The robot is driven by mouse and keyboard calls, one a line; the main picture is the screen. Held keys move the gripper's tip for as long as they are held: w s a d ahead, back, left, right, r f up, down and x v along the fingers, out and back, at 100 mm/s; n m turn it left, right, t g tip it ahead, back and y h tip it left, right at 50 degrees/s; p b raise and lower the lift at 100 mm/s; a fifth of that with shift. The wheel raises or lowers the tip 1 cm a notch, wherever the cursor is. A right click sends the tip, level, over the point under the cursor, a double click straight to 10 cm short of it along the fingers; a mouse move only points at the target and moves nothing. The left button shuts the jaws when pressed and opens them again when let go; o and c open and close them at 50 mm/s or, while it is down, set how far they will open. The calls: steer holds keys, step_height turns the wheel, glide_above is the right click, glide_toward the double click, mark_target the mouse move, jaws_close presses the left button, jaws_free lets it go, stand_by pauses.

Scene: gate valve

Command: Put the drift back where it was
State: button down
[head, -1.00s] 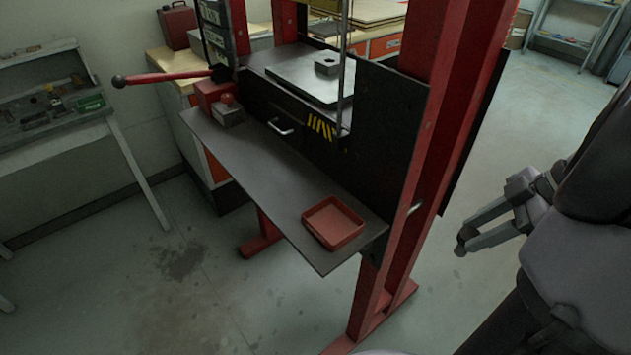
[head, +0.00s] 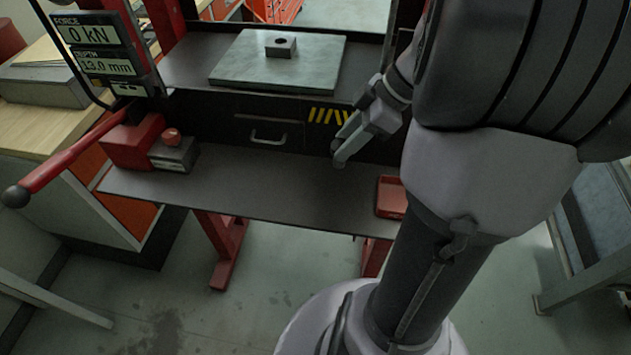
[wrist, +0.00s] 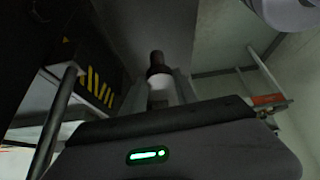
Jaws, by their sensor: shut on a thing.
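My gripper (head: 343,150) is over the press's grey front shelf (head: 255,190), left of the red tray, with its fingers pointing down and left. In the wrist view my gripper (wrist: 160,85) is shut on a dark, round-ended rod, which I take to be the drift (wrist: 157,63). It sticks out beyond the fingers, with a paler part between them. In the head view I cannot make the drift out. The red tray (head: 390,199) sits at the right end of the shelf, partly hidden by my arm.
A grey block with a hole (head: 281,46) rests on the press plate (head: 235,75). A red lever (head: 75,155) and a small box with a red button (head: 173,152) are at left. The display (head: 95,45) reads 0 kN and 13.0 mm. The shelf's middle is clear.

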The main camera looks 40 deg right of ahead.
steer(key=f+b, duration=0.1)
steer(key=f, duration=0.2)
steer(key=f+b, duration=0.1)
steer(key=f, duration=0.2)
steer(key=f+b, duration=0.2)
steer(key=f, duration=0.2)
steer(key=shift+w+a, duration=0.3)
steer(key=shift+f+b, duration=0.2)
steer(key=shift+b, duration=0.1)
steer(key=c, duration=0.9)
jaws_free()
steer(key=shift+r, duration=0.1)
steer(key=shift+c, duration=0.2)
steer(key=shift+r, duration=0.1)
